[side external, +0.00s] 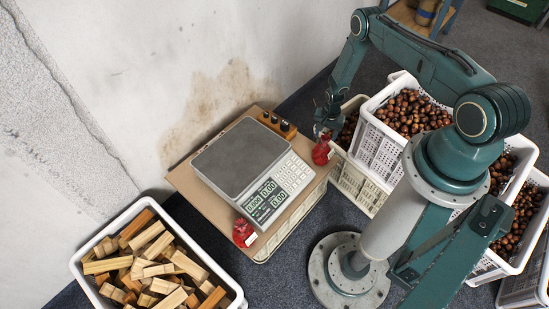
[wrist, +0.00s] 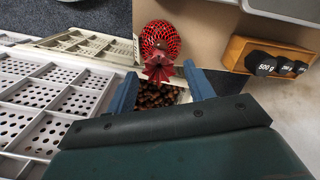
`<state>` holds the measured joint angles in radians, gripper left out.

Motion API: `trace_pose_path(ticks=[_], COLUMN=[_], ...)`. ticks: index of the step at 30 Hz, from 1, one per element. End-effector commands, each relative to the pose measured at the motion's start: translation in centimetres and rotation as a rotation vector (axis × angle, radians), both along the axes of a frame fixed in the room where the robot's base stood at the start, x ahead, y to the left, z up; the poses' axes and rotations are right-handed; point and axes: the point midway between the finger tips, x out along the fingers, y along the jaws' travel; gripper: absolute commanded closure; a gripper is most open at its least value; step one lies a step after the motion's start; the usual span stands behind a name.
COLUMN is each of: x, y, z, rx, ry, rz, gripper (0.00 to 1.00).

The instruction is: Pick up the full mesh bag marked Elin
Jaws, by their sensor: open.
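A full red mesh bag (side external: 321,152) with a pale tag stands at the right corner of the brown board. It also shows in the wrist view (wrist: 159,40), with its gathered neck towards me. A second red mesh bag (side external: 243,233) with a pale tag sits at the board's front corner. I cannot read a name on either tag. My gripper (side external: 326,122) is open just above the first bag. In the wrist view its fingers (wrist: 160,74) are apart on either side of that bag's neck, with no grip visible.
A scale (side external: 240,158) stands on the brown board (side external: 190,186), with a wooden weight block (side external: 277,124) behind it. White crates of chestnuts (side external: 378,150) stand close on the right. A crate of wood pieces (side external: 86,264) is at front left. The wall is behind.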

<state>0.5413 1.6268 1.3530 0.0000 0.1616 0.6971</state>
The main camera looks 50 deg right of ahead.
Motion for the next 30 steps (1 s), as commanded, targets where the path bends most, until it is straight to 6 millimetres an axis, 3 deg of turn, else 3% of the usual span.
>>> trace_pose_path(ticks=[12,30], x=[-0.1,-0.1], y=[-0.1,-0.1], z=[-3.7,-3.9], rx=[0.0,0.0], ry=[0.0,0.0], rz=[0.0,0.0], gripper=[0.47,0.47])
